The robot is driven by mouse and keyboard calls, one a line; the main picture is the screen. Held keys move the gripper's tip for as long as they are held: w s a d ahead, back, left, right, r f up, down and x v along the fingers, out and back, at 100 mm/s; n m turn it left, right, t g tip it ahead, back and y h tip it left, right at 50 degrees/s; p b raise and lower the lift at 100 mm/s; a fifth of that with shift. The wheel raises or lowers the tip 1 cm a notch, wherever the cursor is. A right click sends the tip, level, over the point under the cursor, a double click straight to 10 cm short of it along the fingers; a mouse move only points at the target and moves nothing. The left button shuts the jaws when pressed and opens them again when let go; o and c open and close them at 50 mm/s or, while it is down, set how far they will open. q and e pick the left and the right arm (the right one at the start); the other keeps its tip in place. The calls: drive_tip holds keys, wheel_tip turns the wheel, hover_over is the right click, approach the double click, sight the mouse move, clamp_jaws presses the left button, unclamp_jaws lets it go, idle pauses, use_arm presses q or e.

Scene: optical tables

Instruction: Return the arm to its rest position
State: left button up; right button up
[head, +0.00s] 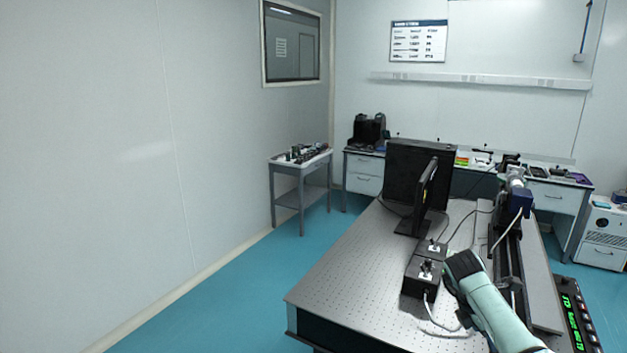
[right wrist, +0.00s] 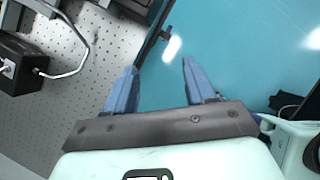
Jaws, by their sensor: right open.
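My right arm, pale mint green, comes in from the lower right of the head view (head: 490,310). Its dark end hangs over the perforated optical table (head: 345,280), close to the black control boxes. The fingers are hard to make out there. In the right wrist view my right gripper (right wrist: 159,66) shows two blue fingers spread apart with nothing between them. Beyond them are the table edge and blue floor. My left gripper is not in view.
A black box with knobs (head: 418,278) and a black monitor (head: 412,170) stand on the optical table, with loose cables around. A rail with a blue-and-white device (head: 518,198) runs along the right. A small side table (head: 300,165) stands at the wall. Floor to the left is clear.

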drive_tip(key=w+d+f+n+t+h, duration=0.1)
drive_tip(key=w+f+n+h, duration=0.2)
drive_tip(key=f+n, duration=0.3)
drive_tip(key=w+d+f+n+t+h, duration=0.1)
drive_tip(key=w+f+n+t+h, duration=0.15)
drive_tip(key=f+n, duration=0.4)
drive_tip(key=s+a+f+n+t+y, duration=0.1)
drive_tip(key=a+f+n+t+y, duration=0.1)
drive_tip(key=a+f+n, duration=0.45)
drive_tip(key=s+a+f+n+t+y, duration=0.2)
drive_tip(key=a+f+n, duration=0.1)
drive_tip(key=f+n, duration=0.7)
drive_tip(key=s+a+f+n+g+y, duration=0.25)
drive_tip(key=s+a+f+n, duration=0.25)
drive_tip(key=s, duration=0.3)
drive_tip(key=s+a+f+n+g+y, duration=0.1)
drive_tip(key=s+a+f+n+y, duration=0.2)
drive_tip(key=s+a+f+n, duration=0.3)
drive_tip(key=s+a+f+n+g+y, duration=0.1)
drive_tip(key=s+a+f+n+y, duration=0.25)
drive_tip(key=s, duration=0.55)
drive_tip(key=s+a+n+g+y, duration=0.1)
drive_tip(key=s+a+n+g, duration=0.2)
drive_tip(key=s, duration=0.9)
drive_tip(key=shift+a+r+n+g+y, duration=0.15)
drive_tip(key=shift+a+n+g+y, duration=0.2)
drive_tip(key=shift+a+n, duration=0.55)
drive_tip(key=shift+d, duration=0.1)
drive_tip(key=shift+c, duration=1.2)
